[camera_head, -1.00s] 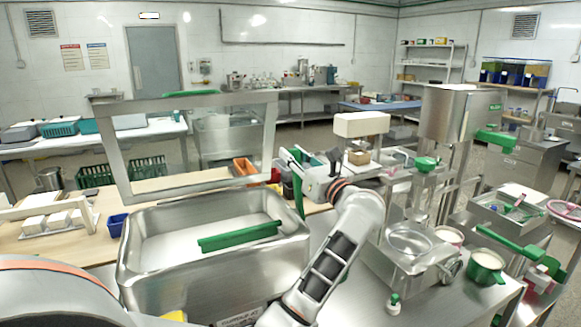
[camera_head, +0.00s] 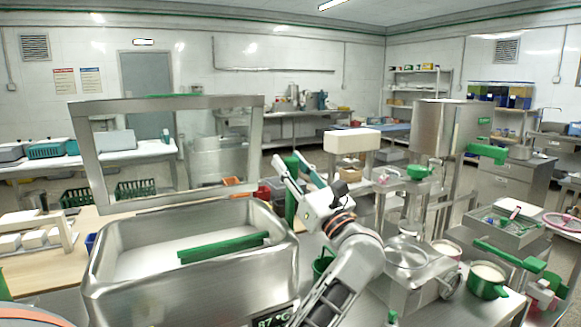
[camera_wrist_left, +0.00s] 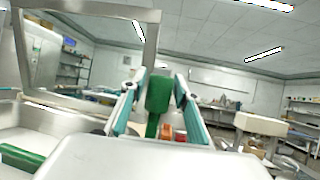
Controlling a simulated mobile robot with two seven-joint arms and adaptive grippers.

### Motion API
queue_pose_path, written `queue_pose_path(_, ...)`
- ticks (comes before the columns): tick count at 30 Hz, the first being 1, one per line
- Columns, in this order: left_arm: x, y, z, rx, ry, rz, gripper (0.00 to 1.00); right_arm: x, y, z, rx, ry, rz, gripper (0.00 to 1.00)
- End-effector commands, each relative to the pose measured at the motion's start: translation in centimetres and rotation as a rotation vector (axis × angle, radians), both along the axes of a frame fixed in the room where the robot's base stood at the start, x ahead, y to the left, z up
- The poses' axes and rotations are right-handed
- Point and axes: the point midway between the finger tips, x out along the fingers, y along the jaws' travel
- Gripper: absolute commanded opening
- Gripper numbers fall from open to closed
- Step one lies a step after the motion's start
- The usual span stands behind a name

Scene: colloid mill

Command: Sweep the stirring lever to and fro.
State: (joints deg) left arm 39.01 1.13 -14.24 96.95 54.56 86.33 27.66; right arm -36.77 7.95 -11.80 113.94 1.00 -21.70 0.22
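A steel vat (camera_head: 105,280) stands at the left front, and a long green bar (camera_head: 222,247) lies across its inside. My left gripper (camera_head: 296,167) is raised beyond the vat's right end, with its fingers spread and pointing up and away. An upright green handle (camera_wrist_left: 157,92) shows between the spread fingers (camera_wrist_left: 158,100) in the left wrist view, with gaps on both sides. It also shows in the head view (camera_head: 290,206), partly behind the gripper. I cannot tell whether it is the stirring lever, or how far it reaches between the fingers. My right gripper is out of view.
A raised steel frame (camera_head: 90,165) stands behind the vat. A white block-topped device (camera_head: 352,141) and a steel mill with a hopper (camera_head: 435,128) stand to the right.

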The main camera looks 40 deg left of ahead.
Motion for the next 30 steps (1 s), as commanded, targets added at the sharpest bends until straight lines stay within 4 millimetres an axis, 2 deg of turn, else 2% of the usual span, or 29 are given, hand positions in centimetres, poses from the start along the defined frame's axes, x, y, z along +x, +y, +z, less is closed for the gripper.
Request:
queue_pose_path(10, 0.0, 0.0, -0.1, -0.002, 0.001, 0.0, 0.41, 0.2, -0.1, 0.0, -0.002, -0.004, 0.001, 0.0)
queue_pose_path(14, -0.1, -0.7, -0.5, -0.003, 0.002, -0.002, 0.41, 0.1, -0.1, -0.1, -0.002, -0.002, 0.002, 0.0)
queue_pose_path(30, -2.7, -8.7, -5.0, -0.003, 0.003, -0.001, 0.41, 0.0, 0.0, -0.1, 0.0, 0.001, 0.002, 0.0)
